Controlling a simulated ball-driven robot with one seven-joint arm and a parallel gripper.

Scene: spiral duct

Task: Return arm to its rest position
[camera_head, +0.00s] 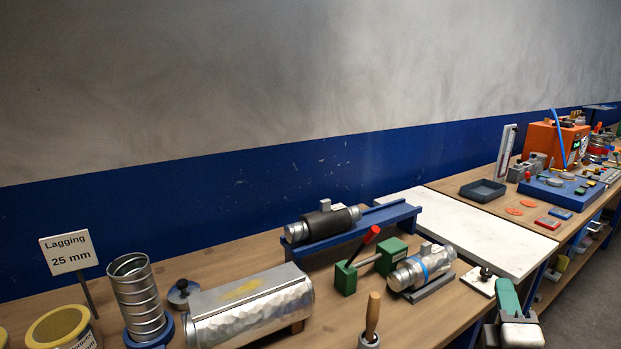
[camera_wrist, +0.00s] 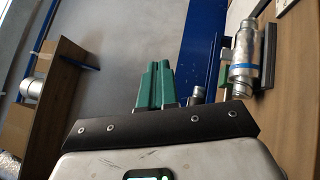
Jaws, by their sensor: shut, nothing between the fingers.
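My gripper (camera_head: 507,292) shows at the lower right in the head view, beyond the front edge of the bench and beside a small white plate with a dark knob (camera_head: 484,284). Its green fingers also show in the wrist view (camera_wrist: 155,82), side by side and shut with nothing between them. Below them in the wrist view is the grey floor. The fingers touch nothing that I can see. Most of my arm is outside the head view.
The wooden bench (camera_head: 420,318) holds a silver cylinder with a blue band (camera_head: 421,268), a green block clamp with a red handle (camera_head: 346,278), a lagged pipe on a blue stand (camera_head: 330,222) and a large metal duct piece (camera_head: 250,307). A white board (camera_head: 470,232) lies behind. Floor at right (camera_head: 590,300) is clear.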

